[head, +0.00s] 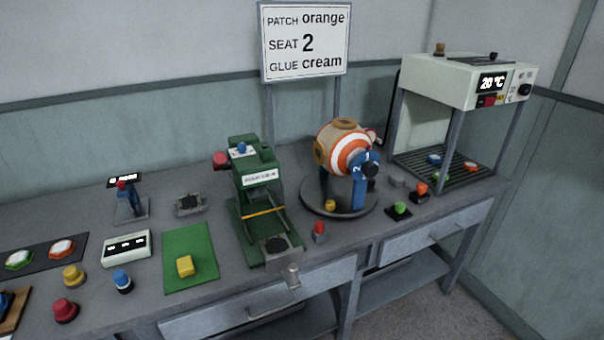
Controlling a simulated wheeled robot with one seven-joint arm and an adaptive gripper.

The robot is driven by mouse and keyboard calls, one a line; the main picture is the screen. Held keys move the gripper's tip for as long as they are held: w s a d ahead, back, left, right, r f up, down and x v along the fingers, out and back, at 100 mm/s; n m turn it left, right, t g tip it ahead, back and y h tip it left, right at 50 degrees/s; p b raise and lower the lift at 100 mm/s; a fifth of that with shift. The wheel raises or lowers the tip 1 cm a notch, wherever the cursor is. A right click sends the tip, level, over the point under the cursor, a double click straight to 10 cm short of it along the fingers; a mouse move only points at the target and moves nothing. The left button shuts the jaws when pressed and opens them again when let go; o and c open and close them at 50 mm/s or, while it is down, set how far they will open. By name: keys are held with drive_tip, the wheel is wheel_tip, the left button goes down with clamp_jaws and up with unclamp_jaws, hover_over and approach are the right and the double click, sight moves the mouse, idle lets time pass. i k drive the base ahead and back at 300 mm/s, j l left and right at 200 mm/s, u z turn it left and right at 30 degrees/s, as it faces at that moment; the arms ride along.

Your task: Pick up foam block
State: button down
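A small yellow block (185,266), which looks like the foam block, lies on the green mat (203,240) near the front of the bench in the head view. It sits near the middle of the mat's front half, with bare mat around it. Nothing covers it. My gripper is not in view.
A white three-display box (126,248) and a blue-topped pot (122,281) stand left of the mat. A green press (256,190) stands close on its right. A striped ball (346,150) sits on a round stand, and a heater (465,85) stands far right.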

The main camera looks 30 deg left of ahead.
sight(186, 267)
drive_tip(key=u, duration=1.7)
drive_tip(key=j+u, duration=0.1)
drive_tip(key=j, duration=0.25)
drive_tip(key=i+j+u, duration=0.15)
drive_tip(key=j, duration=0.2)
drive_tip(key=i+j+u, duration=0.1)
drive_tip(key=j, duration=0.2)
drive_tip(key=i+j+u, duration=0.1)
drive_tip(key=j, duration=0.25)
